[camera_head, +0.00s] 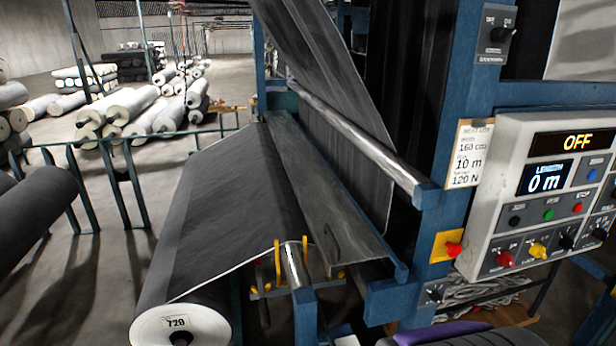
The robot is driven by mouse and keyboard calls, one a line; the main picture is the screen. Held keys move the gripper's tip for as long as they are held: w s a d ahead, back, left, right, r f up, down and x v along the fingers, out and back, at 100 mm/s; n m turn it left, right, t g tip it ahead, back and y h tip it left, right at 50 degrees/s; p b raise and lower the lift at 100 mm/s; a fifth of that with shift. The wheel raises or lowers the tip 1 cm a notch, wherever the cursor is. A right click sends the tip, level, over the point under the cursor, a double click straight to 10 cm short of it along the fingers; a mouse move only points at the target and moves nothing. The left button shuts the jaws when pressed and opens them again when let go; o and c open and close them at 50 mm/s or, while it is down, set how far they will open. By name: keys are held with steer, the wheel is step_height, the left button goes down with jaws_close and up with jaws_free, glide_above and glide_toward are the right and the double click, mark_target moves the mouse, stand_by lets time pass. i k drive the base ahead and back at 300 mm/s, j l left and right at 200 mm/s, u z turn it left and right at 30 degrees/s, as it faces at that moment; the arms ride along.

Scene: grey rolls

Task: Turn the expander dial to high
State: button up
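A grey plate with a black rotary knob (499,34) is on the blue post at the upper right. Text above the knob seems to read OFF and ON, and the label below it is too small to read. A second small black knob (434,293) sits on a plate low on the frame. The control panel (476,258) at the right has several red, yellow and black knobs along its lower edge. I cannot tell from the lettering which knob is the expander dial. My gripper is not in view.
The blue machine frame (455,95) carries dark fabric (228,190) from a roll marked 729 (180,327). The displays show OFF (577,142) and 0 m (545,182). A red button on yellow (453,249) is beside the panel.

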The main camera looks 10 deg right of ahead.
mark_target(434, 295)
steer(key=z, duration=1)
